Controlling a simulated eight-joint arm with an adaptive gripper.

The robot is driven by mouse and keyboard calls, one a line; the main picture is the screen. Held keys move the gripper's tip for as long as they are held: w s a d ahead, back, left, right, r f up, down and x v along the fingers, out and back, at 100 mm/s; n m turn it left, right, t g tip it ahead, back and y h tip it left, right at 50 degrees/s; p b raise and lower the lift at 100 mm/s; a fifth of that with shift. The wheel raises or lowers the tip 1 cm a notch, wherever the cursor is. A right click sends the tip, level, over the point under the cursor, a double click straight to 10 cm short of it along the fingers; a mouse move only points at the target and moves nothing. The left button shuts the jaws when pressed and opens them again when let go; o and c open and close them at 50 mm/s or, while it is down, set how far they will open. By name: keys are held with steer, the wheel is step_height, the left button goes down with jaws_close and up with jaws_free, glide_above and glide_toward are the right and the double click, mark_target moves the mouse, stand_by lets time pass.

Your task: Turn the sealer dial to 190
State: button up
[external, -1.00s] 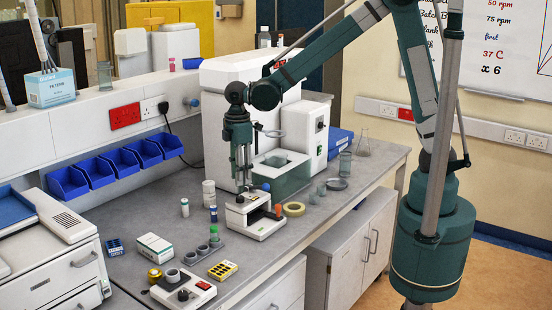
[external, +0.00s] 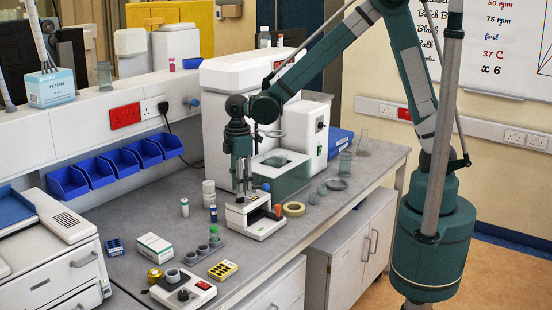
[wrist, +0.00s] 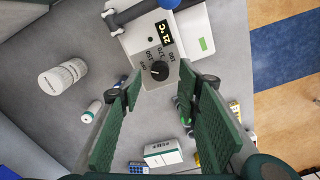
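The sealer (external: 265,229) is a small white bench device with a blue-knobbed lever (wrist: 168,3).
A white tub (wrist: 62,77) and a small vial stand left of the sealer. A white-green box (external: 154,246), a tube rack (external: 203,250) and a yellow box (external: 223,270) lie nearer the front. A tape roll (external: 294,209) and glassware are to the right.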

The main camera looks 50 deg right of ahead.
steer(key=shift+f, duration=1.65)
steer(key=c, duration=0.9)
